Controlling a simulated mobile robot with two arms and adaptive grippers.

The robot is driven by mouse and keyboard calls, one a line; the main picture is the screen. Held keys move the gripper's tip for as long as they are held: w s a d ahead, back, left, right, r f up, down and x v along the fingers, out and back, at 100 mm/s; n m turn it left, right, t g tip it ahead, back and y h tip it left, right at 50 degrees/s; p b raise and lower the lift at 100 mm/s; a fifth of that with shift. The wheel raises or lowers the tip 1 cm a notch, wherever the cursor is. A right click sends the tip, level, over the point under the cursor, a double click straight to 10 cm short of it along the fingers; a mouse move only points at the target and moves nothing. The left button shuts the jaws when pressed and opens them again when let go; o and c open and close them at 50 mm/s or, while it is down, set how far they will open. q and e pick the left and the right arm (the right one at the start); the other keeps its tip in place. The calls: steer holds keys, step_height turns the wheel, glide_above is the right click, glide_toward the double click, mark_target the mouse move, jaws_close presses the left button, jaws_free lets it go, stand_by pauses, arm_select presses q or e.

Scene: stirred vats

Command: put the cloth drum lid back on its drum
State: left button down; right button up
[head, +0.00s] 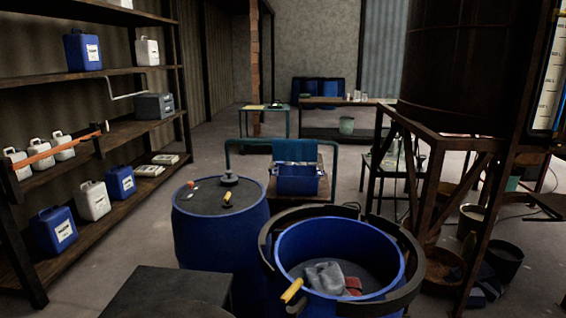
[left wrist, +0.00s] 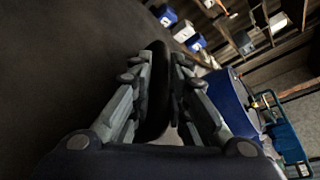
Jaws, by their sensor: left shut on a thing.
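My left gripper (left wrist: 160,65) is shut on a dark, round-ended thing (left wrist: 156,92) in the left wrist view. It looks like part of the drum lid, but most of it is hidden by the fingers and shadow. An open blue drum (head: 282,240) stands at the front centre of the head view. A grey cloth (head: 324,275) and a reddish cloth (head: 353,286) lie inside it. A yellow-handled thing (head: 291,290) is at its near left rim. A dark ring (head: 411,262) surrounds the drum. Neither gripper shows in the head view.
A closed blue drum (head: 220,235) with tools on top stands just left of the open drum. A dark flat-topped block (head: 165,292) is at the front. Shelves with jugs (head: 92,200) line the left. A rusty tank frame (head: 483,215) stands right. Floor shows between shelves and drums.

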arm_select(q)
steer(key=s+d+r+m+t+h, duration=0.3)
steer(key=d+r, duration=0.3)
steer(key=r, duration=0.2)
steer(key=shift+s+d+r+m+t+h, duration=0.2)
steer(key=shift+s+d+m+t+h, duration=0.1)
steer(key=shift+m+t+h, duration=0.35)
